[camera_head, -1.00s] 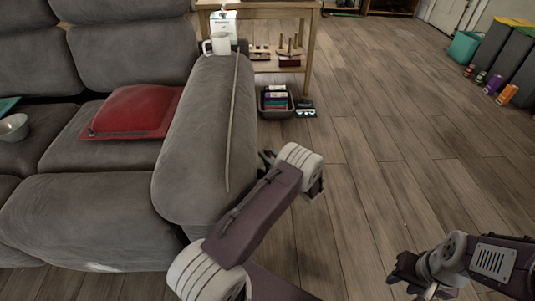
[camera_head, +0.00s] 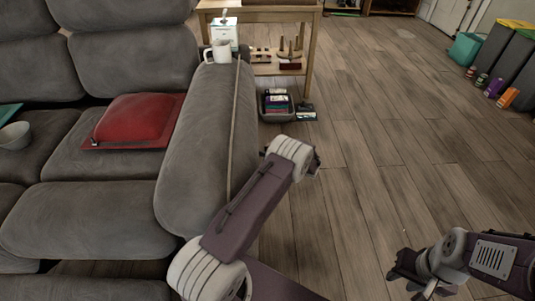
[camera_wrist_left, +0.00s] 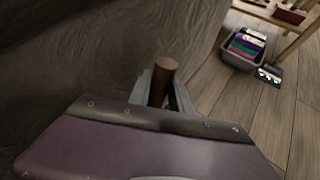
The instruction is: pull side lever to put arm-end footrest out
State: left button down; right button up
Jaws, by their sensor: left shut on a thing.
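The grey sofa's arm (camera_head: 205,150) stands left of my left arm, with the sofa's front cushion (camera_head: 85,220) beside it. A grey padded panel, the footrest (camera_head: 80,290), shows at the bottom left, in front of a dark gap with floor in it. In the left wrist view a brown round-ended lever (camera_wrist_left: 166,72) stands beside the sofa's side. My left gripper (camera_wrist_left: 160,92) is shut on it. In the head view my own wrist mostly hides that gripper, and the lever is hidden. My right gripper (camera_head: 412,278) is low at the right over bare floor, away from the sofa.
A red cushion (camera_head: 135,117) and a bowl (camera_head: 14,136) are on the seats. A wooden shelf table (camera_head: 308,60) and a dark basket (camera_head: 277,106) stand behind.

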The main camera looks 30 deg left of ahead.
pick_arm(q)
jog(key=c, duration=1.5)
grip_release()
jog(key=p+v, duration=0.4)
jog(key=v, duration=0.5)
jog(key=shift+d+p, duration=0.1)
jog(key=shift+p, duration=0.25)
jog(key=shift+s+d+r+p, duration=0.4)
jog(key=shift+s+d, duration=0.3)
jog(key=shift+d, duration=0.85)
jog(key=shift+s+d+r+p, duration=0.3)
jog(key=shift+s+d+p, duration=0.35)
jog(key=shift+d, duration=0.9)
jog(key=shift+s+d+r+p, duration=0.35)
jog(key=shift+s+d, duration=0.4)
jog(key=shift+d, duration=0.85)
